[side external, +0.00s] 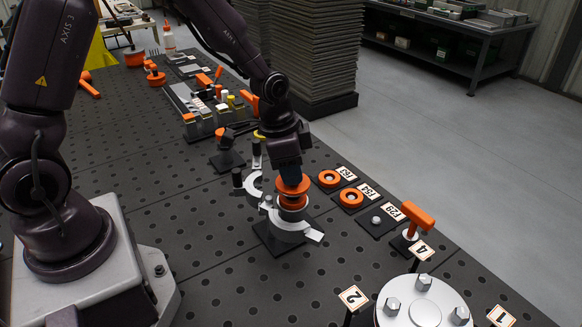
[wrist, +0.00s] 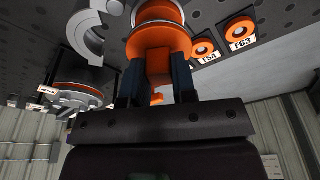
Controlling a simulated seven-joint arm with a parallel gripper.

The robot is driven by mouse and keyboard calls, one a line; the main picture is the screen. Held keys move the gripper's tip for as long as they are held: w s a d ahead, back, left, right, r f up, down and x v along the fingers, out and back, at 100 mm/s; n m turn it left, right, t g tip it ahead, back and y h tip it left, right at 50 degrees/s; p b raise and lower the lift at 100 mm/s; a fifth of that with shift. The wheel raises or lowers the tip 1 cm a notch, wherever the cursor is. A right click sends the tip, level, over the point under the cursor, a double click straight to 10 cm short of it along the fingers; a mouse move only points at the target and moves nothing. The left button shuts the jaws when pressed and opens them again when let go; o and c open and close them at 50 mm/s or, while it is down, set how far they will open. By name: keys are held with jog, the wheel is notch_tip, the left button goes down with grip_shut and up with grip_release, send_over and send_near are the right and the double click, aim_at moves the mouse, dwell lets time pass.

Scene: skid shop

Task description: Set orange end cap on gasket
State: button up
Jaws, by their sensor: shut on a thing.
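My gripper (side external: 289,172) points down over a grey fixture and is shut on the orange end cap (side external: 292,187). In the wrist view the cap (wrist: 159,42) sits between the two dark fingers of my gripper (wrist: 158,80). Directly below the cap is a second orange band (side external: 292,203), above the grey round body (side external: 291,225) on a dark base plate. I cannot tell whether the cap touches what lies under it. The gasket is not clearly distinguishable; the cap and fingers hide the top of the fixture.
An open grey clamp half (side external: 254,187) stands beside the body. Orange rings (side external: 329,179) (side external: 351,197) lie on labelled black plates to the right. An orange-handled tool (side external: 417,217) and a bolted flange (side external: 424,306) stand nearer the front right.

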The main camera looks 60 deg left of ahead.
jog(key=shift+f, duration=1.45)
jog(key=o, duration=1.2)
jog(key=shift+s+a+r, duration=0.1)
jog(key=shift+s+r, duration=0.05)
jog(key=shift+r, duration=0.6)
jog(key=shift+s+a+r, duration=0.1)
jog(key=shift+r, duration=2.65)
